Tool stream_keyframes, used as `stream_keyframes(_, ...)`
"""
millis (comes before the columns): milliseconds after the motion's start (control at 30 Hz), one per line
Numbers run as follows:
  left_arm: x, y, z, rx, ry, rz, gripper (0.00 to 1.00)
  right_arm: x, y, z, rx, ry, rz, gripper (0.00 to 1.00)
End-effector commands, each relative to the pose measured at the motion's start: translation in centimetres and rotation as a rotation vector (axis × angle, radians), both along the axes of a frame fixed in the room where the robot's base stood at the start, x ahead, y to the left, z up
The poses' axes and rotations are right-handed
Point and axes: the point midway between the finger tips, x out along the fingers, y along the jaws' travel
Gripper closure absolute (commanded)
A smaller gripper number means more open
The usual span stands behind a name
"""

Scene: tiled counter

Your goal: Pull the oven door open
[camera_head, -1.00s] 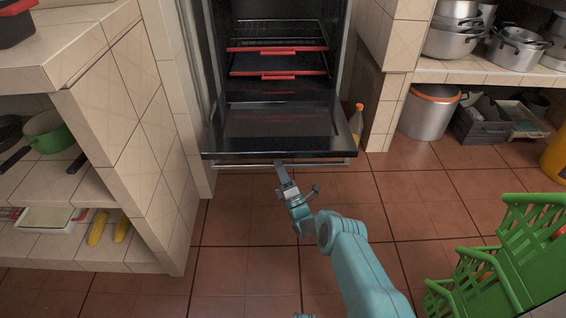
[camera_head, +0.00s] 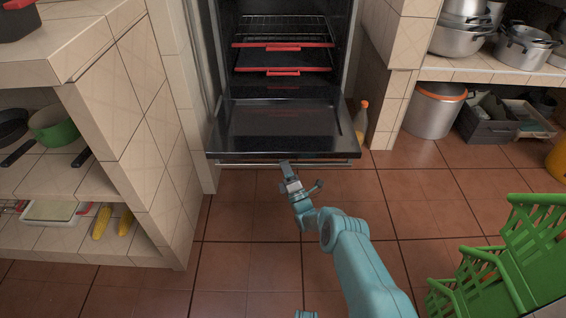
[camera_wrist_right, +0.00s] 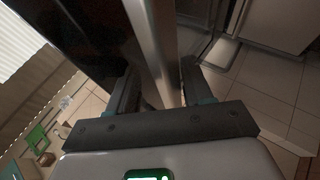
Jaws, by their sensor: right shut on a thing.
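The oven door (camera_head: 280,132) is swung down and lies open, close to flat, in front of the oven cavity (camera_head: 282,28). Its metal handle (camera_head: 235,164) runs along the door's front edge. My right gripper (camera_head: 285,166) is at the middle of this handle, shut on it. In the right wrist view the handle (camera_wrist_right: 154,45) passes between the two fingers of the gripper (camera_wrist_right: 160,88).
Racks with red edges (camera_head: 283,45) are inside the oven. A tiled shelf unit (camera_head: 125,130) stands left. A bottle (camera_head: 361,120) stands right of the door, and green crates (camera_head: 520,250) are at lower right. Floor (camera_head: 240,220) before the door is clear.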

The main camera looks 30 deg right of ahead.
Motion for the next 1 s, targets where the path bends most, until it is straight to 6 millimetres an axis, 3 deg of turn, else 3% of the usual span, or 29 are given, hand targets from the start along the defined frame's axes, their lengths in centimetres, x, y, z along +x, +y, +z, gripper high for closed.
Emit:
stream_keyframes(567,-0.1,0.0,0.2,-0.001,0.003,-0.001,0.57,-0.4,-0.2,0.0,-0.001,-0.006,-0.003,0.55)
stream_keyframes(767,-0.9,-0.2,1.8,-0.006,0.031,-0.004,0.57,-3.2,0.0,-1.9,0.002,0.001,-0.004,0.55)
stream_keyframes(1000,-2.2,-0.4,3.3,-0.015,0.075,-0.010,0.57,-8.5,0.4,-5.9,0.003,0.003,-0.004,0.55)
